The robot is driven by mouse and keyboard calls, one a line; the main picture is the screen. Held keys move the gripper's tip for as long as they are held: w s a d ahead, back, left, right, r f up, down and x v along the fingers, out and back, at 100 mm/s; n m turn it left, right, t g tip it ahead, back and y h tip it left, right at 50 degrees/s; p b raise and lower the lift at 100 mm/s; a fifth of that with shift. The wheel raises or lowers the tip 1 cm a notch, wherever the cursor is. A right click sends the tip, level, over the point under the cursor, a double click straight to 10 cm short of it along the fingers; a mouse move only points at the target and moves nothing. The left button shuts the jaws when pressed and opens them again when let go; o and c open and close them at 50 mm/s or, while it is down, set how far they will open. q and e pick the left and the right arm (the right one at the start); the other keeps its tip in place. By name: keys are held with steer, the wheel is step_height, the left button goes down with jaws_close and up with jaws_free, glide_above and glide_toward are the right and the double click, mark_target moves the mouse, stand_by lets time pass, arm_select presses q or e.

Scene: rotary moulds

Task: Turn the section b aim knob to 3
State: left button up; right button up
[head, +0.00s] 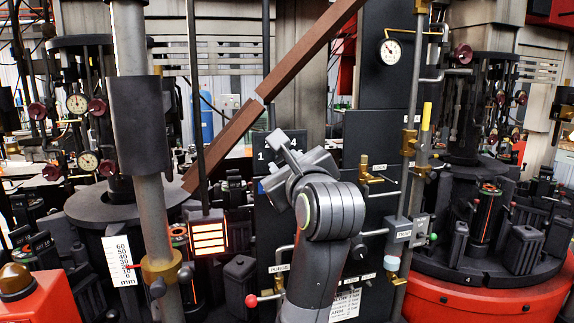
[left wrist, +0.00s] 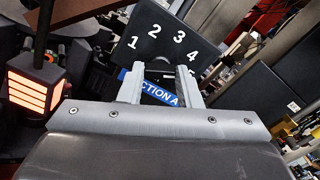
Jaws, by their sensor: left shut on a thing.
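A dark dial plate with white numbers from 1 upward (left wrist: 166,32) fills the upper middle of the left wrist view. Part of it shows behind my gripper in the head view (head: 262,142). My left gripper (left wrist: 159,84) is at the front of this plate, with its two fingers shut on the dark knob (left wrist: 159,65) below the numbers. The fingers hide most of the knob, and I cannot tell which number it points to. A blue label (left wrist: 158,92) reading "CTION A" shows between the fingers; its rest is hidden. My left gripper also shows in the head view (head: 276,162). My right gripper is out of view.
A glowing orange lamp box (head: 208,236) hangs left of my arm. A brown slanted beam (head: 258,104) passes above the gripper. A thick grey post (head: 140,200) stands left, and a brass-fitted pipe (head: 405,170) right. A red-based rotary table (head: 485,300) is at right.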

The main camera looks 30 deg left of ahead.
arm_select(q)
steer(key=n, duration=0.6)
steer(key=shift+n+b, duration=0.3)
steer(key=shift+b, duration=0.1)
steer(key=n+b, duration=0.1)
steer(key=n, duration=0.4)
steer(key=shift+f+n, duration=0.1)
steer(key=shift+n, duration=0.2)
steer(key=o, duration=1)
steer(key=shift+s, duration=0.1)
